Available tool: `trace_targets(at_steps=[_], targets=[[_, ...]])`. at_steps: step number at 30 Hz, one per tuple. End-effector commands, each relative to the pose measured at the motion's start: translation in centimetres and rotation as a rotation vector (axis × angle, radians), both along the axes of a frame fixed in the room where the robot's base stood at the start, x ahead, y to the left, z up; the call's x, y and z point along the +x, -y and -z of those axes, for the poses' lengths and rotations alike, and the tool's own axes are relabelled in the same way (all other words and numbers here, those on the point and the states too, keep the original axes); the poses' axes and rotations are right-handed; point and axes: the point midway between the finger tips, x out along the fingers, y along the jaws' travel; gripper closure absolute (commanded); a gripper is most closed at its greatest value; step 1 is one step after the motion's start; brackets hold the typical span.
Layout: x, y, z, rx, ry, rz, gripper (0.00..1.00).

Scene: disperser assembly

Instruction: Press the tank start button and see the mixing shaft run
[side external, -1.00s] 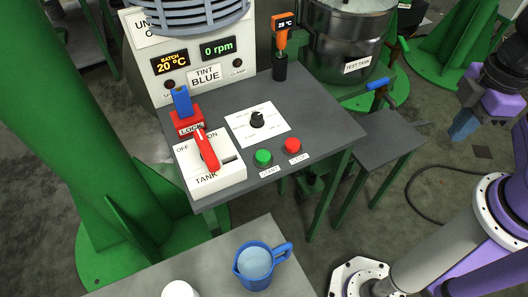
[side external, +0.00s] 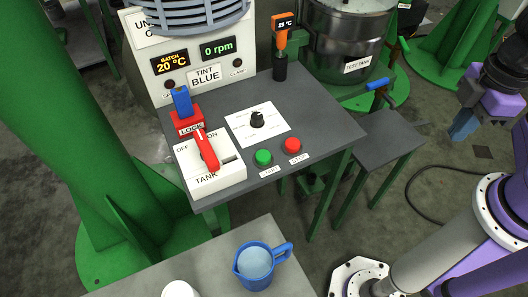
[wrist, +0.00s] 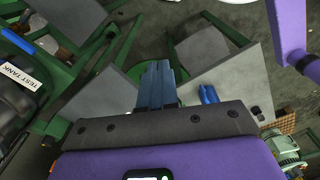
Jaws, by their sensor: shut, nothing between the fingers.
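The green START button (side external: 263,157) sits at the front edge of the grey control table, left of the red STOP button (side external: 292,145). The speed display (side external: 216,48) reads 0 rpm. The mixing shaft cannot be made out in these views. The white TANK switch box (side external: 216,178) has a red handle (side external: 206,150); I cannot tell whether it stands at OFF or ON. My gripper (side external: 461,126) is at the far right, well away from the buttons. Its blue fingers, in the wrist view (wrist: 157,82), are shut with nothing between them.
A red LOCK block (side external: 187,122) with a blue tab stands behind the switch box. A dial (side external: 257,120) is on a white plate. A blue jug (side external: 255,264) and a white container (side external: 179,290) are in front. The TEST TANK (side external: 345,45) stands behind.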

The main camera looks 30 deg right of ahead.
Motion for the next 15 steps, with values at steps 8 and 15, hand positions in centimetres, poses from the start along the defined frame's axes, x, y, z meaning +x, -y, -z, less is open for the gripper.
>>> trace_targets(at_steps=[8, 15], targets=[[0.0, 0.0, 0.0, 0.0, 0.0, 0.0, 1.0], [1.7, -0.7, 0.2, -0.035, 0.049, -0.131, 1.0]])
